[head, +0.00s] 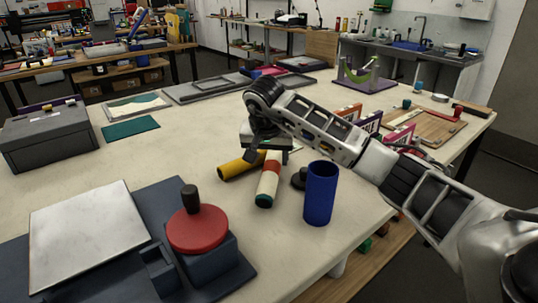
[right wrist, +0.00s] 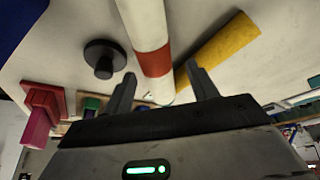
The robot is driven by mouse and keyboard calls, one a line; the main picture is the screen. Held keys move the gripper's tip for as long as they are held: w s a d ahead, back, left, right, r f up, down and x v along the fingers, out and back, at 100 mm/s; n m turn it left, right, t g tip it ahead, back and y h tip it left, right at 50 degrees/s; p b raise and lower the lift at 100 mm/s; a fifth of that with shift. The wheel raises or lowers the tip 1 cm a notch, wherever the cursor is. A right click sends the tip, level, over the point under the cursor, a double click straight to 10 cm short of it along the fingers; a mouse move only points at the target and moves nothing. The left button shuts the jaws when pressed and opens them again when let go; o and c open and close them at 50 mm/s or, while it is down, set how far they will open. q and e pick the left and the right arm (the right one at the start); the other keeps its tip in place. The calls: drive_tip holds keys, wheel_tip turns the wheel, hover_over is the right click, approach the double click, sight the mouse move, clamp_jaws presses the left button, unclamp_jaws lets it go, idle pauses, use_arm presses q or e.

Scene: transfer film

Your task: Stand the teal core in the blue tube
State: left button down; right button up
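The core with the teal end (head: 264,200) is a white roll with a red band, lying on the table in the head view. In the right wrist view its white body (right wrist: 144,22) runs down between my fingers. The blue tube (head: 320,192) stands upright to its right; a blue piece shows in the right wrist view's top left corner (right wrist: 18,18). My right gripper (head: 268,155) is over the far part of the core. In the right wrist view my right gripper (right wrist: 161,80) is open, with a gap on both sides of the core. My left gripper is out of view.
A yellow roll (head: 237,169) lies left of the core, close to it. A black knobbed disc (head: 299,179) is between the core and the tube. The table's middle left is clear.

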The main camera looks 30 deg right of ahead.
drive_tip(key=shift+r, duration=0.35)
drive_tip(key=v, duration=1.2)
drive_tip(key=shift+r+p, duration=0.3)
drive_tip(key=shift+f, duration=0.1)
